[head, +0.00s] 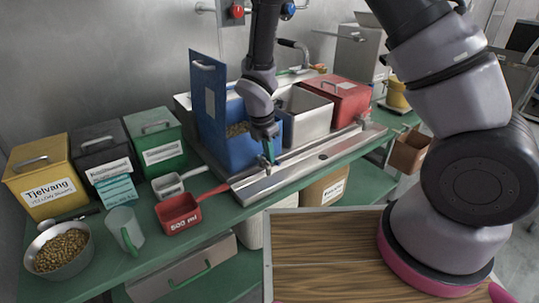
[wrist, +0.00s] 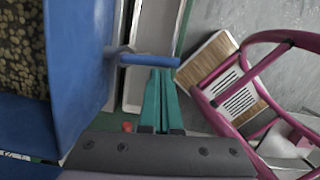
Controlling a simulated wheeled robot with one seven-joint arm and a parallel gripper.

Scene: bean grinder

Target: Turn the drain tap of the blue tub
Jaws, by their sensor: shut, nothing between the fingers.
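The blue tub (head: 237,150) stands on the green bench with its lid (head: 208,98) raised. Beans lie inside it, and its blue wall (wrist: 82,70) fills the left of the wrist view. The drain tap (wrist: 150,60) sticks out of the tub's front; its blue lever points right in the wrist view. My gripper (head: 268,156) is at the tub's front. Its teal fingers (wrist: 160,80) are shut with nothing between them. Their tips are right at the lever; whether they touch it I cannot tell. In the head view the tap is hard to make out beside the fingers.
A metal tray (head: 300,163) runs along the front of the tubs. A grey tub (head: 305,118) and a red tub (head: 340,98) stand to the right. A red scoop (head: 180,213), green cup (head: 125,232) and bean bowl (head: 60,252) stand left on the bench.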

